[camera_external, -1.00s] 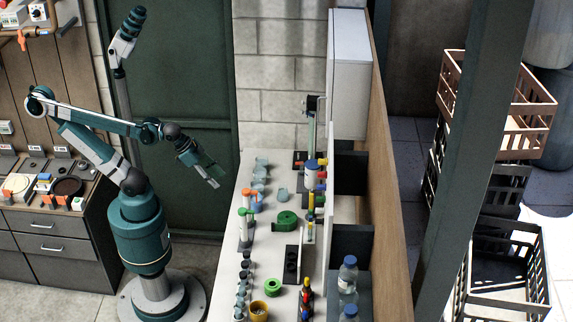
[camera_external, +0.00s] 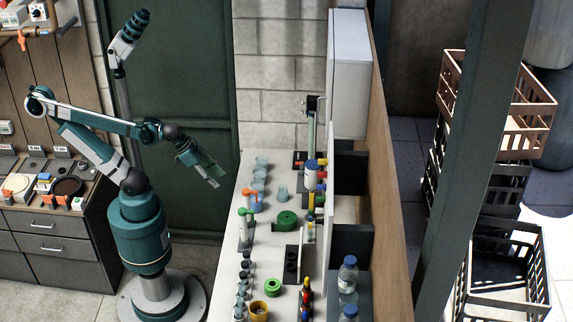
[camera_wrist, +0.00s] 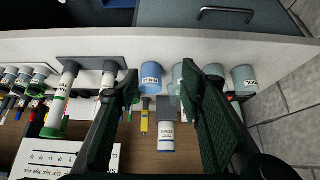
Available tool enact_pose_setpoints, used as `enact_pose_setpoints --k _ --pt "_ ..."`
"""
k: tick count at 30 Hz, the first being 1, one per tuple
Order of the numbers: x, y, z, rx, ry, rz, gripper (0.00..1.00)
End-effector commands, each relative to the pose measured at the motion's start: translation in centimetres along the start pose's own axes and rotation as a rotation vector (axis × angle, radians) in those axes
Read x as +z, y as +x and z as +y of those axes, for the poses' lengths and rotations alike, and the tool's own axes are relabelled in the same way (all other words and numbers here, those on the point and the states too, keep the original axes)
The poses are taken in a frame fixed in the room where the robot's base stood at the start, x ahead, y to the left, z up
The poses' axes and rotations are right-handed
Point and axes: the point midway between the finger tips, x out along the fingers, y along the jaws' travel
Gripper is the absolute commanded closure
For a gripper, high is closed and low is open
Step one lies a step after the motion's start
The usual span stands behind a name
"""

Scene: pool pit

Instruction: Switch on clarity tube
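My gripper (camera_external: 212,172) is in the air left of the white bench (camera_external: 262,210), well away from the things on it. In the wrist view my gripper (camera_wrist: 160,72) is open, its two dark green fingers apart with no object held between them. A tall, thin, pale green upright tube (camera_external: 311,130) with a dark fitting at its top stands at the back of the bench. I cannot tell whether it is the clarity tube, and no switch on it is legible.

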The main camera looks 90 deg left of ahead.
Motion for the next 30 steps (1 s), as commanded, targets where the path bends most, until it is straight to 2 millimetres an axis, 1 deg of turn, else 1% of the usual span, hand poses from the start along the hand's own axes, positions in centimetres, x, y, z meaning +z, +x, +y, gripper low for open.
enact_pose_setpoints --k 1,8,14,17,30 --pt "0.0 0.0 0.0 0.0 0.0 0.0 0.69" --pt "-0.6 -0.2 -0.2 -0.003 -0.017 -0.005 0.99" --pt "-2.3 -0.7 -0.7 -0.009 -0.066 -0.02 1.0" --pt "-3.5 -1.0 -1.1 -0.014 -0.103 -0.033 1.0" --pt "-9.7 -1.9 -3.6 -0.046 -0.3 -0.092 1.0"
